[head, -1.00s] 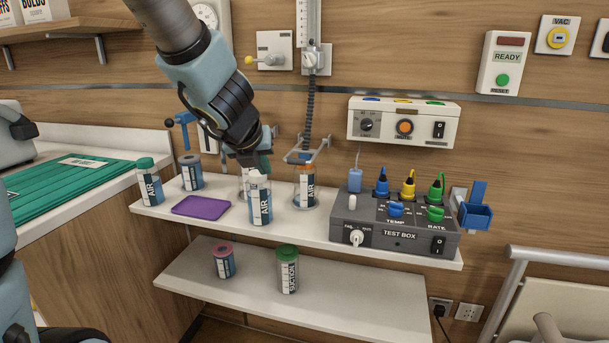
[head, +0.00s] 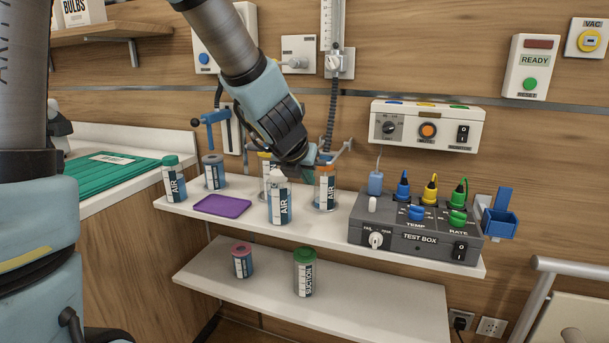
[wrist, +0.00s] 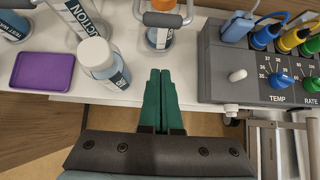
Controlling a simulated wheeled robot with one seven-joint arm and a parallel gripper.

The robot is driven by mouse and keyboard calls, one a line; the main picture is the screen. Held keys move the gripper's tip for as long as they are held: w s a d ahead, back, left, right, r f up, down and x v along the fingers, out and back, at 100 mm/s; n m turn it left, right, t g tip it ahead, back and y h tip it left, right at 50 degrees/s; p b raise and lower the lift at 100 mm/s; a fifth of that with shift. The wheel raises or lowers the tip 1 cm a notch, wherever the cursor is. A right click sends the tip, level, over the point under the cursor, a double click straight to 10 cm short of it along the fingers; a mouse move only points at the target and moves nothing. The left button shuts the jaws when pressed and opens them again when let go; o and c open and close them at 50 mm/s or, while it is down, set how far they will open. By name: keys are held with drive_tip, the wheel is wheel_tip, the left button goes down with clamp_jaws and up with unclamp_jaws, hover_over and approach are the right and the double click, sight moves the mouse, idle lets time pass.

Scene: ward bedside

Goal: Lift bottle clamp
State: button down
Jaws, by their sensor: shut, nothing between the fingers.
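A grey clamp with two prongs (head: 344,149) sits at the foot of the dark ribbed column on the wall. In the wrist view its U-shaped frame (wrist: 163,19) is around or just above an orange-capped bottle (head: 326,188); I cannot tell which. My gripper (head: 309,158) has green fingers and is shut and empty. In the wrist view the fingertips (wrist: 160,73) point at the shelf edge, just short of the clamp and apart from it. My arm hides part of the clamp in the head view.
The grey test box (head: 412,237) is on the right. A purple tray (head: 222,205) lies left. Two bottles stand on the lower shelf (head: 400,298).

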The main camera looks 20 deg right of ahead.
drive_tip(key=shift+w+d+r+p, duration=0.2)
drive_tip(key=shift+w+d+p, duration=1.45)
drive_tip(key=shift+w+p, duration=0.25)
drive_tip(key=shift+s, duration=0.1)
